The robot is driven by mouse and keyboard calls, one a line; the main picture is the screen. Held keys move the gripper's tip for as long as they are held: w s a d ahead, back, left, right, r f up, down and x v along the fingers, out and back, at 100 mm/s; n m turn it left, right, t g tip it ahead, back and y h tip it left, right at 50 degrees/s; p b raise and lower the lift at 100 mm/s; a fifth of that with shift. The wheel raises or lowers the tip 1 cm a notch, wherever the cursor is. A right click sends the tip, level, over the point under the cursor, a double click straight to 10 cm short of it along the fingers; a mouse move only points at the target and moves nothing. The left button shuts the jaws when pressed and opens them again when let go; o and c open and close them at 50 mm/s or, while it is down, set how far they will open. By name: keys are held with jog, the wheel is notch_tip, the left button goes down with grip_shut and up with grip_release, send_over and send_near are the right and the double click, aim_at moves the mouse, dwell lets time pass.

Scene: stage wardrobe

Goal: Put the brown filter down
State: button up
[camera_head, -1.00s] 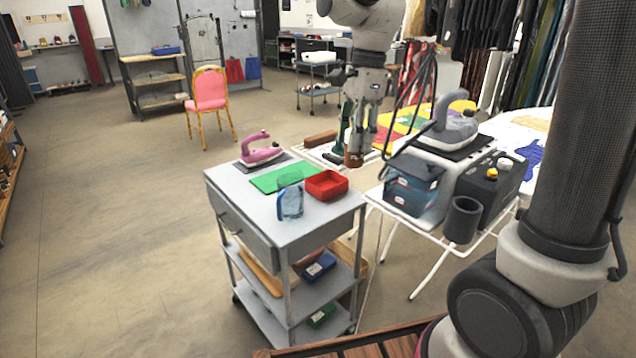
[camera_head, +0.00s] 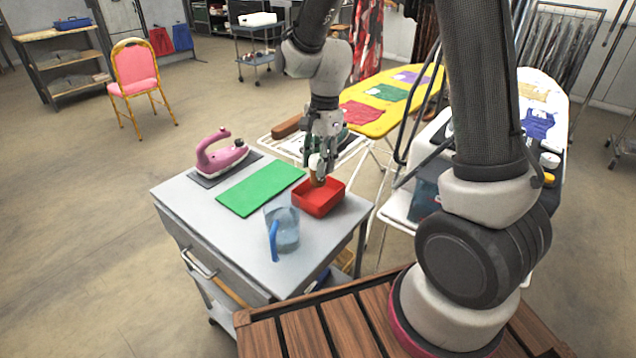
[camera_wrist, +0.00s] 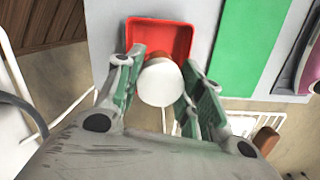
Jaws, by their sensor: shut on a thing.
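The brown filter (camera_head: 319,181) is between the fingers of my gripper (camera_head: 320,172), which is shut on it. In the wrist view its round white end (camera_wrist: 160,84) faces the camera, between the green-padded fingers of my gripper (camera_wrist: 164,68). The filter is over the back part of the red tray (camera_head: 318,201) in the head view. The red tray (camera_wrist: 155,27) lies just beyond it in the wrist view. I cannot tell whether the filter touches the tray's floor; its lower end is partly hidden.
The grey cart top (camera_head: 178,197) also holds a green mat (camera_head: 260,191), a clear blue-handled jug (camera_head: 284,231) and a pink iron (camera_head: 222,155). A white rack (camera_head: 290,147) and ironing boards stand behind and to the right. A wooden slatted surface (camera_head: 345,322) is in front.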

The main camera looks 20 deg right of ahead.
jog(key=shift+f, duration=2.65)
jog(key=shift+f, duration=0.1)
jog(key=o, duration=1)
jog(key=r, duration=0.4)
jog(key=d+r, duration=0.1)
jog(key=r, duration=0.6)
jog(key=shift+w+d+r, duration=0.15)
jog(key=shift+w+r, duration=0.1)
jog(key=shift+r, duration=0.05)
jog(key=shift+s+d+r, duration=0.1)
jog(key=shift+d+r, duration=0.1)
jog(key=shift+r, duration=0.35)
jog(key=s+d+r+n+t, duration=0.1)
jog(key=s+d+r+n, duration=0.3)
jog(key=s, duration=0.3)
jog(key=s+d+r+n+t, duration=0.2)
jog(key=s+d+r+n, duration=0.2)
jog(key=s, duration=0.3)
jog(key=s+d+r+n+t+h, duration=0.1)
jog(key=s+d+r+n, duration=0.3)
jog(key=s, duration=0.3)
jog(key=shift+s+d+n+t, duration=0.2)
jog(key=shift+d+n+t, duration=0.2)
jog(key=shift+d+n, duration=0.25)
